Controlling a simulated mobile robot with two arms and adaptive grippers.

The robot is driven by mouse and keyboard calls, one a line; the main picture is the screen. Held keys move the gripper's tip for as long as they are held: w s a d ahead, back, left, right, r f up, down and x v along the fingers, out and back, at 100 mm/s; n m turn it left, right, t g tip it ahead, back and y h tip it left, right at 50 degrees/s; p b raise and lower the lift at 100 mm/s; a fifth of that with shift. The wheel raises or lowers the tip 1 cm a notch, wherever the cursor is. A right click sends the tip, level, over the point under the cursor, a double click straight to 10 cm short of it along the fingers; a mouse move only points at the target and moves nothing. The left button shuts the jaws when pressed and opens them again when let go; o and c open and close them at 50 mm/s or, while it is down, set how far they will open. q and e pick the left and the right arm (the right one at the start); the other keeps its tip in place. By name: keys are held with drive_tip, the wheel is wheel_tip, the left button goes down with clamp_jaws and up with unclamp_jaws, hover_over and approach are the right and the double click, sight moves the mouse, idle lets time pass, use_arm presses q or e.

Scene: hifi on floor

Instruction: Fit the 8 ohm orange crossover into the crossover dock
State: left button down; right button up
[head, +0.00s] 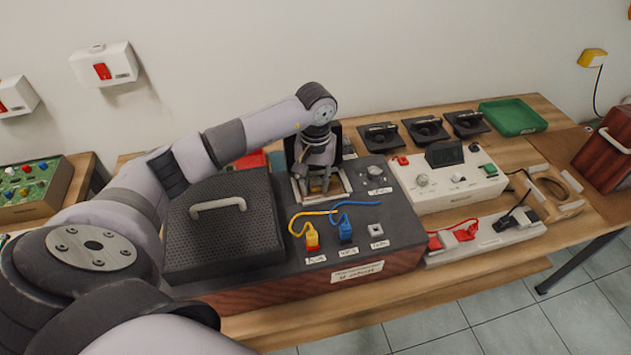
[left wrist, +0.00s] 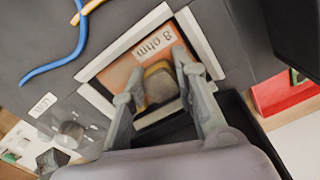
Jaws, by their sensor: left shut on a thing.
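The orange crossover (left wrist: 120,72) carries an "8 ohm" label and a yellowish-grey knob (left wrist: 160,83). My left gripper (left wrist: 158,86) is shut on that knob, one finger on each side. The crossover lies within the outline of the white-framed crossover dock (left wrist: 202,42); I cannot tell how deep it sits. In the head view, the dock (head: 346,183) is on top of the dark hifi cabinet (head: 390,215), with my left gripper (head: 318,184) pointing down over it. The fingers and wrist hide part of the crossover. My right gripper is not in view.
A black grille panel with a handle (head: 220,235) is left of the dock. Yellow and blue cables (head: 355,204) run just in front. A white meter box (head: 450,185), black trays (head: 424,130) and a green tray (head: 512,117) are to the right.

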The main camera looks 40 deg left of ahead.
use_arm(q)
drive_tip(key=c, duration=1.2)
unclamp_jaws()
drive_tip(key=shift+r, duration=0.1)
wheel_tip(320, 180, up, 12)
wheel_tip(320, 180, up, 8)
drive_tip(key=p, duration=0.5)
idle(0.4)
